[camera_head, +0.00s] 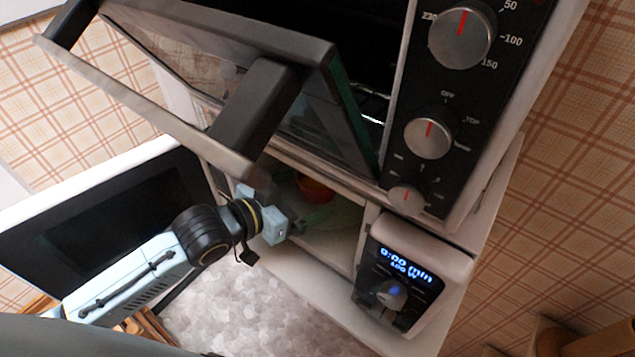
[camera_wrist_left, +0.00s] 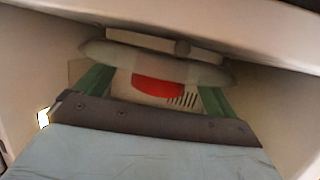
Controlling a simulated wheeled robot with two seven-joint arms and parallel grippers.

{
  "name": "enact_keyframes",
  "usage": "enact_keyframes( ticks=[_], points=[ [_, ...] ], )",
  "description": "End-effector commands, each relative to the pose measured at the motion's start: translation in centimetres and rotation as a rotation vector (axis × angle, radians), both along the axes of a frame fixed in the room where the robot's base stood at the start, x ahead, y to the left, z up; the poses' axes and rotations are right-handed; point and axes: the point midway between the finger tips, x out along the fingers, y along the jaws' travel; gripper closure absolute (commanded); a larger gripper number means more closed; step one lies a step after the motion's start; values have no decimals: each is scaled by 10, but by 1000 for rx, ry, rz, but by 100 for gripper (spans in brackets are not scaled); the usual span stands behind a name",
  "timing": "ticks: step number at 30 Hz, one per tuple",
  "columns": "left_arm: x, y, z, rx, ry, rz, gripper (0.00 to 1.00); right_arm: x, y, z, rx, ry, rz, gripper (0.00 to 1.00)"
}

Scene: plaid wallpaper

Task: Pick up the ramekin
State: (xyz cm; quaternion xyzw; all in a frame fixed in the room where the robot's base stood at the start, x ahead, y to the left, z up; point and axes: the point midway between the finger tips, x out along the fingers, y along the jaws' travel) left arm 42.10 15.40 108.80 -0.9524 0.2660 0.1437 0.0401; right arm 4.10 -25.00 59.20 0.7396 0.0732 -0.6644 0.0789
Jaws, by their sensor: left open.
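The ramekin (camera_head: 314,188) is a small red-orange dish inside the open microwave (camera_head: 345,258), on a pale glass turntable (camera_head: 333,216). In the left wrist view the red ramekin (camera_wrist_left: 157,86) shows between the two green fingers, against the glass disc (camera_wrist_left: 125,55). My left gripper (camera_head: 298,227) is at the microwave's opening, its fingers spread and empty. The ramekin is deeper in the cavity, apart from the fingers as far as I can tell. Its upper part is partly hidden by the toaster oven above in the head view. My right gripper is out of view.
A toaster oven (camera_head: 428,85) stands on the microwave. Its lowered door with a thick handle (camera_head: 255,105) hangs above my left wrist. The open microwave door (camera_head: 110,220) is at the left of my arm. The microwave's control panel (camera_head: 400,285) is right of the cavity.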

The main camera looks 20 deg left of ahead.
Motion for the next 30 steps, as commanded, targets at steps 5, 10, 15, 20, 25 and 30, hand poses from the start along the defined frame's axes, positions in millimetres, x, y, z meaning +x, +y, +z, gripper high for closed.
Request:
enact_keyframes(
  ticks=[5, 10, 15, 20, 25, 30],
  points=[
    [24, -11, 0, -1, -2, 1, 5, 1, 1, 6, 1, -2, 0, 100],
    [39, -20, -7, -1, 0, 1, 5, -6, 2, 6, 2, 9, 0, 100],
    [41, -22, -9, 1, 1, 0, 5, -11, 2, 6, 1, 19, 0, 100],
    [41, -22, -9, 1, 2, 0, 12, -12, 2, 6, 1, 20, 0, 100],
    [41, -21, -10, 1, 2, 0, 34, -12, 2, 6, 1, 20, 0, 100],
    [41, -21, -10, 2, 3, 0, 56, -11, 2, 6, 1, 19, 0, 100]
  ],
)
